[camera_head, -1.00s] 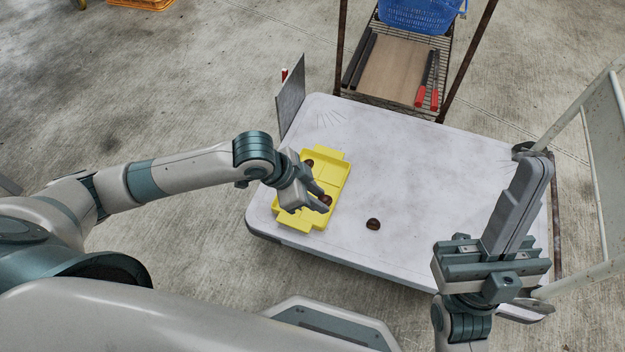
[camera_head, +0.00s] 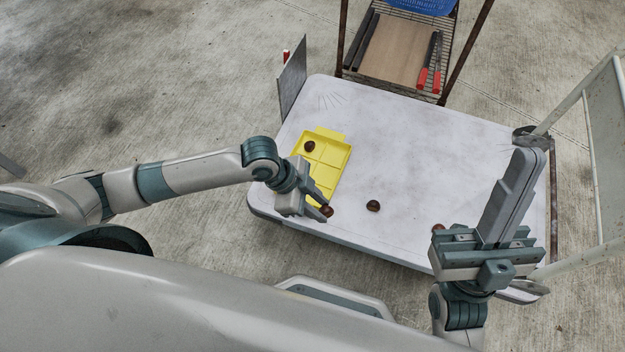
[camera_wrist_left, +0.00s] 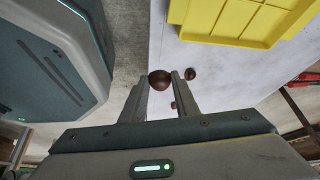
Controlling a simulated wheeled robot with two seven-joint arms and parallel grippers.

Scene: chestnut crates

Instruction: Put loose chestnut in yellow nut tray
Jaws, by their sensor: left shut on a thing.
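My left gripper (camera_head: 322,206) is shut on a dark brown chestnut (camera_head: 327,211), held at its fingertips near the front edge of the yellow nut tray (camera_head: 343,160). The left wrist view shows this chestnut (camera_wrist_left: 159,79) between the two fingertips and part of the tray (camera_wrist_left: 235,22) at upper right. Another chestnut (camera_head: 309,146) lies in a far compartment of the tray. One chestnut (camera_head: 373,206) lies loose on the table right of the tray. Another (camera_head: 438,228) shows partly beside my right gripper (camera_head: 522,160), whose fingers look closed together and empty.
The pale table (camera_head: 420,140) is mostly bare in the middle. A grey upright panel (camera_head: 292,78) stands at its far left corner. Behind is a wire rack with a board (camera_head: 398,53) and red-handled tools (camera_head: 430,75). A white-framed panel (camera_head: 598,150) stands at right.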

